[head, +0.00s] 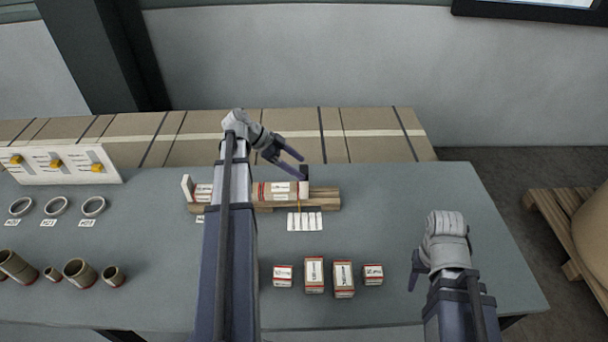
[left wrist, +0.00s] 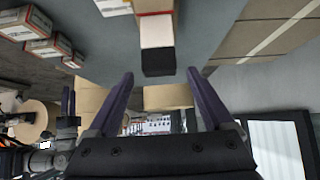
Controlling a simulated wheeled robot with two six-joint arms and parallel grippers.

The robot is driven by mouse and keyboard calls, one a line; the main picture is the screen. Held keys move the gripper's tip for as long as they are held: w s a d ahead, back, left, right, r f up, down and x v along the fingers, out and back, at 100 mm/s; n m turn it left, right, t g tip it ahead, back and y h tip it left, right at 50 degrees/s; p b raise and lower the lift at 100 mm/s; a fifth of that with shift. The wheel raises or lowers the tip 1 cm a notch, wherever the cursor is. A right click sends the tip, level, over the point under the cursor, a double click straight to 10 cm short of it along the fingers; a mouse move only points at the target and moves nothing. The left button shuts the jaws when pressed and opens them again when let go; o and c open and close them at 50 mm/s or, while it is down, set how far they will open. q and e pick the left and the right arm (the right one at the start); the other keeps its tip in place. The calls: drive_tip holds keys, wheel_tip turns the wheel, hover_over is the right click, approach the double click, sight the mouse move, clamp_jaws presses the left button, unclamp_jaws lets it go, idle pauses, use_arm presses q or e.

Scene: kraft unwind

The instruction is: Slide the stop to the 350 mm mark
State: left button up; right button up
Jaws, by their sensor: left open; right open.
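The stop (head: 304,186), a pale block with a black top, stands near the right end of a wooden rail (head: 326,199). In the left wrist view the stop (left wrist: 157,35) shows its black end just beyond my fingertips, in line with the gap between them. My left gripper (head: 299,168) is open and empty, close to the stop; contact cannot be told from the head view. A white label card (head: 305,222) lies in front of the rail; its marks are too small to read. My right gripper (head: 414,272) is open and empty at the table's right side.
Several small boxes (head: 314,275) stand in front. Rings (head: 56,206) and tubes (head: 78,271) are at left.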

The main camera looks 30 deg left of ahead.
sight(303, 169)
use_arm(q)
drive_tip(key=b+x, duration=0.1)
drive_tip(key=x, duration=0.2)
drive_tip(key=shift+f, duration=0.15)
drive_tip(key=shift+c, duration=0.2)
clamp_jaws()
idle(0.4)
